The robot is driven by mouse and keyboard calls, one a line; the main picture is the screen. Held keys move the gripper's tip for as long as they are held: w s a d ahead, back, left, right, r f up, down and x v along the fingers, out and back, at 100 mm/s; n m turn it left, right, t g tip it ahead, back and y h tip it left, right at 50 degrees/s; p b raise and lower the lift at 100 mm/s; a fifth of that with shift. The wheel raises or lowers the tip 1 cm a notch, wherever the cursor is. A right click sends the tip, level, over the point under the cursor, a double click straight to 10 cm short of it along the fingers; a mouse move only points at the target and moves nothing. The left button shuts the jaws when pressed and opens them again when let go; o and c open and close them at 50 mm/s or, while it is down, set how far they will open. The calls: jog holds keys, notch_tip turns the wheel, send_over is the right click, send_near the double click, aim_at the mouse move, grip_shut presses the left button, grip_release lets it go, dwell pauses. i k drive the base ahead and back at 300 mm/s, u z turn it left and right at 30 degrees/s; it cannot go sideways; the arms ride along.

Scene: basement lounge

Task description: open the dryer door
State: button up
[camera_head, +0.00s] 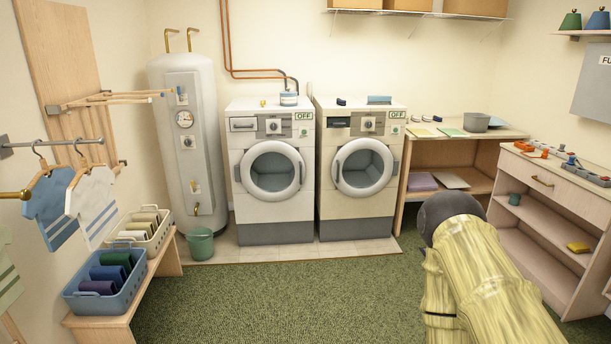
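Two white front-loading machines stand side by side against the back wall. I cannot tell which machine is the dryer. My arm reaches in from the lower right, well in front of the machines; its fingers do not show.
A white tank (190,140) and a green bucket (200,244) stand left of the machines. A bench with a blue basket (105,286) is at left; a wooden table (451,145) and cabinet (555,205) are at right. Green carpet (270,300) before the machines is clear.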

aim_at(391, 165)
jog(key=u, duration=0.6)
jog(key=i, duration=3.4)
jog(key=z, duration=1)
jog(key=i, duration=1.35)
jog(key=z, duration=0.6)
